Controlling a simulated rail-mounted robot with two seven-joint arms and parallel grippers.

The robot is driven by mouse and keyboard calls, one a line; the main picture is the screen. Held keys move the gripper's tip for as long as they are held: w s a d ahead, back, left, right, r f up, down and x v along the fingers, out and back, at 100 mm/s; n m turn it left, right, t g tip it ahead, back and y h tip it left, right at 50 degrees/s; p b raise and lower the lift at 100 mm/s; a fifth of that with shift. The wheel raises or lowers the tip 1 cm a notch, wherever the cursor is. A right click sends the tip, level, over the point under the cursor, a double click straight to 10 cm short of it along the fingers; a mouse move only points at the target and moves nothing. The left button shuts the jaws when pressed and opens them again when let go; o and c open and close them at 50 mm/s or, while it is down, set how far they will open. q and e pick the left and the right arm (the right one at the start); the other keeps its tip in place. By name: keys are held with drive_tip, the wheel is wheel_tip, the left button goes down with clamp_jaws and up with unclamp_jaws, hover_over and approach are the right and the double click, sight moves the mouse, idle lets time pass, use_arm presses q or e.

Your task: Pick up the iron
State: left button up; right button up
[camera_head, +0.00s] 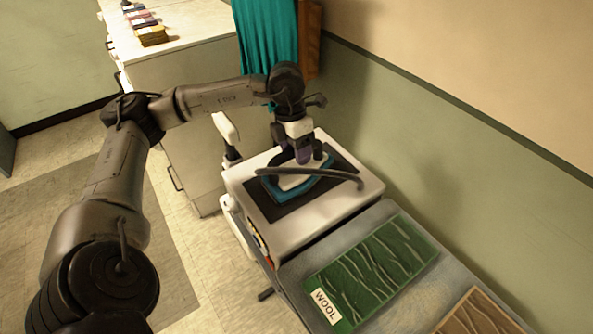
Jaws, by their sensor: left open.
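The iron (291,189) sits on a dark pad (276,211) on top of a white stand (302,232). It has a blue base and a pale upper part, and a dark curved cord (335,175) runs across it. My left gripper (303,160) is right over the iron, pointing down at its upper part. Its jaws are open. The gripper hides much of the iron's top and handle, and I cannot tell whether the fingers touch it. My right gripper is not in view.
In front of the stand, a grey board (300,272) carries a green panel labelled WOOL (372,268) and a brown panel (478,316). The wall (450,150) is close on the right. A white cabinet (190,60) and teal curtain (266,35) stand behind.

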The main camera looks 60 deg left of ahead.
use_arm(q)
drive_tip(key=shift+d+f, duration=0.2)
drive_tip(key=shift+f, duration=0.9)
clamp_jaws()
drive_tip(key=shift+r, duration=0.1)
idle(0.6)
